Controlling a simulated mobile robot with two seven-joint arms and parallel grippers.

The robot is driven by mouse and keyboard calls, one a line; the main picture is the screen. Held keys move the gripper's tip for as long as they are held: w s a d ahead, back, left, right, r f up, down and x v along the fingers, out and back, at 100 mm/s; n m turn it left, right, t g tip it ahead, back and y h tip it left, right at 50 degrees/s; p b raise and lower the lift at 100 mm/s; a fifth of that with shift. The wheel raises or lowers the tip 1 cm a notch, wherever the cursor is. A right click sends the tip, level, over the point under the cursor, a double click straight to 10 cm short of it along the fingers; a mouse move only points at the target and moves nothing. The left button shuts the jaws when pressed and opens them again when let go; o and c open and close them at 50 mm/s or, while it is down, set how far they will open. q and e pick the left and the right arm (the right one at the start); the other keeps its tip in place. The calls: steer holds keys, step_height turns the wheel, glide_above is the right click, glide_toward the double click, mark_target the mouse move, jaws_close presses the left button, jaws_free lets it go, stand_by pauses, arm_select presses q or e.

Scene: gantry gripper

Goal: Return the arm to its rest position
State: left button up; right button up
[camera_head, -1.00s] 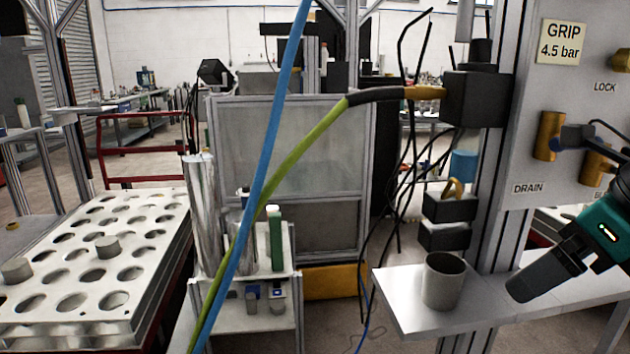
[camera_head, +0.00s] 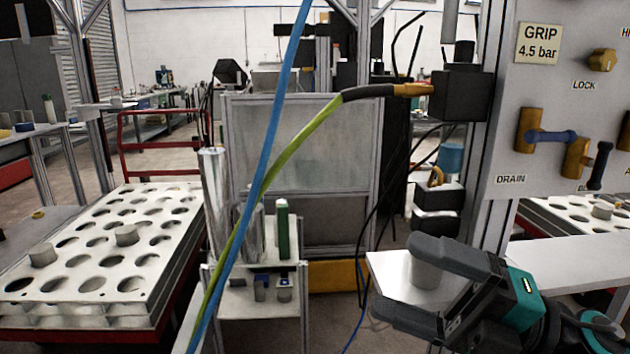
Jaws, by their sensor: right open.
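My right gripper (camera_head: 398,277) is at the lower right, turned toward the left. Its two dark fingers are spread wide, one above the other, with nothing held between them. A grey cup (camera_head: 425,273) stands on the white shelf (camera_head: 393,280) behind the fingers. The upper finger hides part of the cup, and I cannot tell whether they touch. My left gripper is not in view.
A control panel (camera_head: 560,90) with a drain valve (camera_head: 530,130), blue handle and lock knob (camera_head: 601,60) stands at the right. A perforated rack (camera_head: 75,308) with grey plugs is at the left. Blue and green hoses (camera_head: 272,120) cross the middle.

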steer(key=w+d+f+m+t+h, duration=0.3)
steer(key=f+m+t+h, duration=0.3)
steer(key=m, duration=0.5)
steer(key=w+d+f+m+t+h, duration=0.25)
steer(key=f+m+t+h, duration=0.3)
steer(key=m+t, duration=0.4)
steer(key=s+a+f+m+g+h+p, duration=0.1)
steer(key=s+f+m+g+h, duration=0.35)
steer(key=f, duration=0.75)
steer(key=s+f+m+g+h, duration=0.2)
steer(key=s+f+m+g, duration=0.45)
steer(key=f, duration=0.55)
arm_select(q)
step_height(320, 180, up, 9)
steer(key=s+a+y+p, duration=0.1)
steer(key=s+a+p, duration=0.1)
steer(key=p, duration=1)
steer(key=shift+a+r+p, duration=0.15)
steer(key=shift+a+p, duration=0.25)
arm_select(e)
step_height(320, 180, up, 9)
steer(key=s+d+t, duration=0.1)
steer(key=d, duration=0.1)
steer(key=shift+d+m+h, duration=0.4)
steer(key=shift+m, duration=0.05)
steer(key=shift+f, duration=0.1)
